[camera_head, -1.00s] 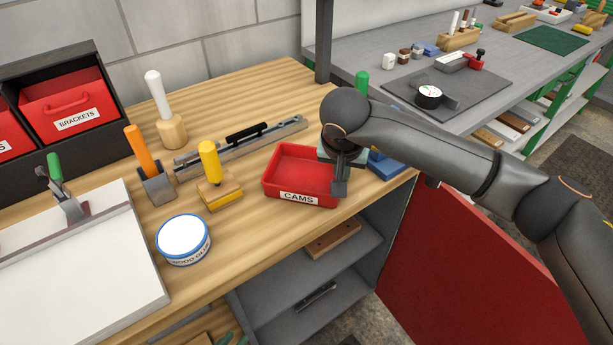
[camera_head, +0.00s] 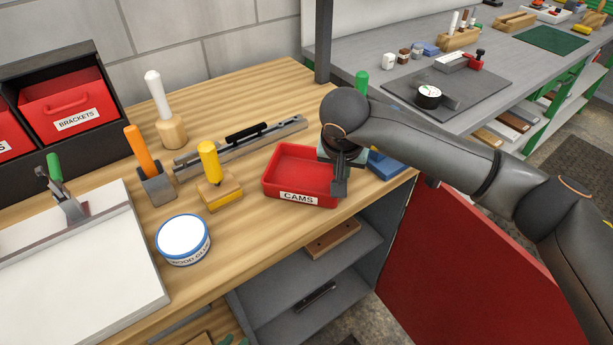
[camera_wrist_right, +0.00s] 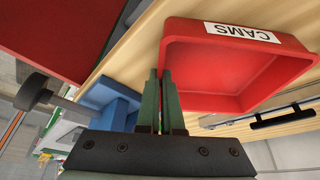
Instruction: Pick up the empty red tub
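The empty red tub (camera_head: 300,167) labelled CAMS sits on the wooden bench near its front right edge. It also shows in the right wrist view (camera_wrist_right: 235,75), its inside bare. My right gripper (camera_head: 340,178) is at the tub's right side, mostly hidden by its own wrist in the head view. In the right wrist view its two green fingers (camera_wrist_right: 161,78) are close together, one on each side of the tub's wall, and look shut on it. Two small green tips at the bottom edge of the head view may be my left gripper; too little shows.
A blue block (camera_head: 385,165) lies close to the tub's right. A steel rail tool (camera_head: 240,145) lies behind it. A yellow-handled stamp (camera_head: 210,165) and a round tin (camera_head: 183,240) stand to the left. An open shelf (camera_head: 325,265) is below the bench edge.

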